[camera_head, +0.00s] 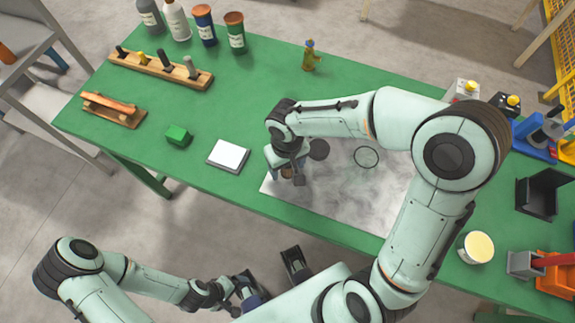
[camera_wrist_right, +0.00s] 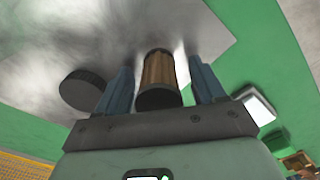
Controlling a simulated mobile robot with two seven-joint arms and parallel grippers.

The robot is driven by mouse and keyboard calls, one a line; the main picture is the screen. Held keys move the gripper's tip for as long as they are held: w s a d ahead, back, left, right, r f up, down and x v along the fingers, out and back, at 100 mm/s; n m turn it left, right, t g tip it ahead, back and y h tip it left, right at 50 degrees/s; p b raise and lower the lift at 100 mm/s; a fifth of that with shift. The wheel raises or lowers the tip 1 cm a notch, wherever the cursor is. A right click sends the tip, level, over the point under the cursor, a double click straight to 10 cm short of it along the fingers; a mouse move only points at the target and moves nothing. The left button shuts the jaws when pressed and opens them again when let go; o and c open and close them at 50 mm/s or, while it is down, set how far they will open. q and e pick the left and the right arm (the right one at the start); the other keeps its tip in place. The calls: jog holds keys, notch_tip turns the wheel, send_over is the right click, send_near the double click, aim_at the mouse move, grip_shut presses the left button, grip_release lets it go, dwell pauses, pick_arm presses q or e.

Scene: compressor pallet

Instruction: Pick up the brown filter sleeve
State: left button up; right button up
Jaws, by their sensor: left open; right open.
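The brown filter sleeve (camera_wrist_right: 158,72), a ribbed cylinder with dark ends, stands on the grey metal sheet. In the wrist view it is between the two blue-grey fingers of my open right gripper (camera_wrist_right: 161,68), with a visible gap on the right side. In the head view the right gripper (camera_head: 287,176) is low over the sheet's left part, and only a small piece of the sleeve (camera_head: 287,171) shows between its fingers. My left gripper (camera_head: 272,278) is open and empty in front of the table.
The metal sheet (camera_head: 335,205) lies on the green table (camera_head: 262,75). A black disc (camera_head: 319,149) lies beside the right gripper, a black ring (camera_head: 366,157) further right. A white pad (camera_head: 228,155) and green block (camera_head: 178,135) sit to the left. A cream-topped tub (camera_head: 477,247) stands at right.

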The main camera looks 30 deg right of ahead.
jog(key=c, duration=1.1)
